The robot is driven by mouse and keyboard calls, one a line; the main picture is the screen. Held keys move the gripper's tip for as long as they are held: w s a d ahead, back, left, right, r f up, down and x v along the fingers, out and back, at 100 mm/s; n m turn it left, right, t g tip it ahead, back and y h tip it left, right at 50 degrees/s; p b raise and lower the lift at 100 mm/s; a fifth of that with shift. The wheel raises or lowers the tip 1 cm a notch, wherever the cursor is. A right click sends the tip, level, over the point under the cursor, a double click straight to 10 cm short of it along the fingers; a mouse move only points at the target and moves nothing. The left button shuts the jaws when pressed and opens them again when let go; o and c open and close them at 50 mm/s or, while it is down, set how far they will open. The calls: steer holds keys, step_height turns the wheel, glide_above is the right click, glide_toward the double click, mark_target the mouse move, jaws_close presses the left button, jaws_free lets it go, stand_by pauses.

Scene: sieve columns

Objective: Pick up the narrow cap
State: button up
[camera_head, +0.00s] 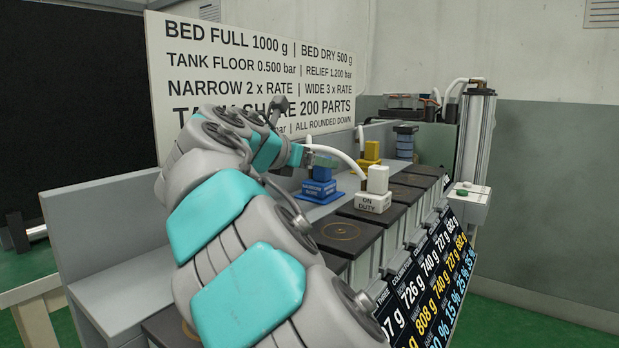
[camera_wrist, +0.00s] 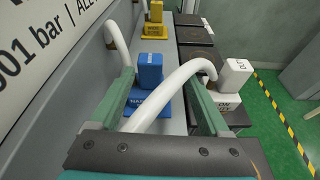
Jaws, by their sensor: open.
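The narrow cap is a blue block on a wider blue base, with partly hidden lettering. In the head view the narrow cap (camera_head: 318,188) stands on the grey ledge, just below and beside my gripper (camera_head: 318,160). In the wrist view the narrow cap (camera_wrist: 149,72) stands upright ahead, between the fingertips in the picture. My gripper (camera_wrist: 160,86) is open, with one green finger on each side. The fingers do not appear closed on anything. A white hose crosses in front of the cap's lower right part in the wrist view.
A white block marked ON DUTY (camera_head: 374,192) sits on a dark-topped column to the right. A yellow cap (camera_head: 371,158) stands behind the blue one. White hoses (camera_wrist: 178,82) arch close to my fingers. A lettered white board (camera_head: 255,65) rises behind the ledge.

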mark_target(316, 183)
steer(key=w, duration=0.2)
steer(key=w+f, duration=0.1)
steer(key=shift+d+n, duration=0.25)
steer(key=shift+n, duration=0.05)
steer(key=x, duration=0.5)
steer(key=shift+w+d+r, duration=0.1)
steer(key=shift+w+d, duration=0.05)
steer(key=shift+w, duration=0.3)
jaws_close()
stand_by(0.8)
